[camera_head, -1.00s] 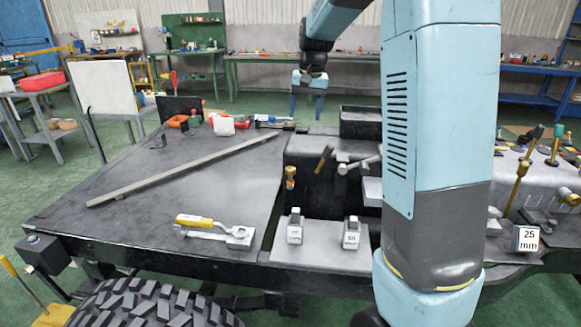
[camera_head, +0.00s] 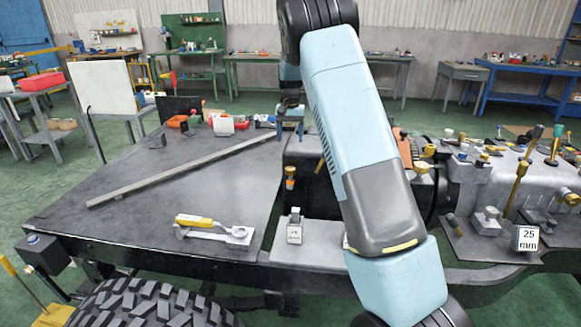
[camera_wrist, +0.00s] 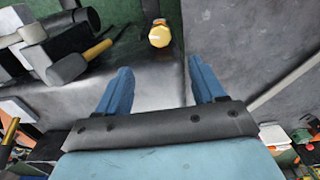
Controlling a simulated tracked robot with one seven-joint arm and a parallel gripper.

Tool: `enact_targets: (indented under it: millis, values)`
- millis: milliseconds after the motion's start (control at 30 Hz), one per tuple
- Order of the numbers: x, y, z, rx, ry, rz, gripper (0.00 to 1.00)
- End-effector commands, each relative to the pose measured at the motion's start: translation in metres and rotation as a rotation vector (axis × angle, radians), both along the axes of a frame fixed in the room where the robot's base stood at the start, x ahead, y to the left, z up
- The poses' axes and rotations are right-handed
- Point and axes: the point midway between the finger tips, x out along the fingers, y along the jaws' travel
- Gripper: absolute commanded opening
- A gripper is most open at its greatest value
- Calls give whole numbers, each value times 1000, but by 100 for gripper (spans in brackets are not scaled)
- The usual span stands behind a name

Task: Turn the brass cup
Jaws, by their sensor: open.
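A small brass-coloured cup (camera_head: 290,177) with a grey band sits on the dark block at the middle of the bench in the head view. In the wrist view the brass cup (camera_wrist: 159,36) shows near the top middle, ahead of my fingertips and roughly centred between them. My gripper (camera_wrist: 160,70) is open, with two blue fingers spread and nothing between them. In the head view my gripper (camera_head: 290,127) hangs pointing down, above and apparently behind the cup, apart from it. The lower part of the cup's mount is hard to make out.
A long grey bar (camera_head: 180,170) lies on the plate at left. A yellow-handled tool (camera_head: 195,220) lies on the plate's front edge. A yellow-handled hammer (camera_wrist: 85,60) is left of my fingers in the wrist view.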

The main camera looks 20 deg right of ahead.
Motion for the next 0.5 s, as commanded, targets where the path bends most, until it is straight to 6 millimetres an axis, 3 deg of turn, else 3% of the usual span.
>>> enact_targets:
  millis: [500]
  values:
    - [-1, 1, -86, 0, 3, 2, 69]
